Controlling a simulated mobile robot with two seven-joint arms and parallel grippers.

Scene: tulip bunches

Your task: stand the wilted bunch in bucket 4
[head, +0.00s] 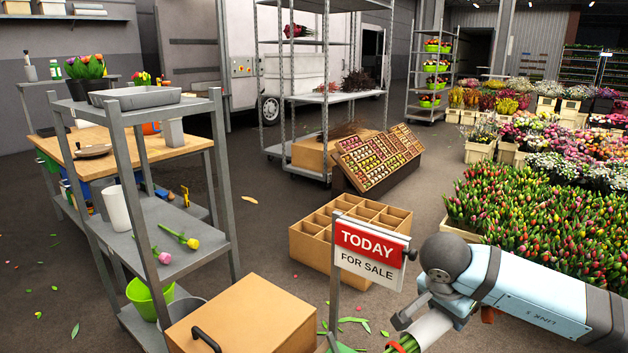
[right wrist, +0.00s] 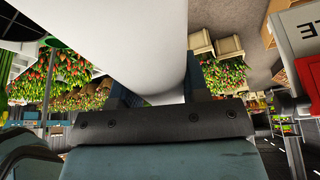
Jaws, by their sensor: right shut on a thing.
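My right gripper (head: 418,316) is low at the bottom right of the head view, shut on a bunch in a pale wrapper (head: 432,328). Some green and red (head: 404,344) shows at the wrapper's lower end, cut off by the picture edge. In the right wrist view the white wrapper (right wrist: 140,45) fills the upper middle, between the fingers of the gripper (right wrist: 160,88). Whether its flowers are wilted cannot be seen. No bucket numbered 4 can be read in either view. My left gripper is not in view.
A TODAY FOR SALE sign (head: 370,250) stands just left of my right gripper. A cardboard box (head: 240,318) is at front left. A grey shelf cart (head: 165,245) holds loose tulips and a green bucket (head: 150,298). A divided crate (head: 350,228) stands behind the sign; massed tulips (head: 545,205) fill the right.

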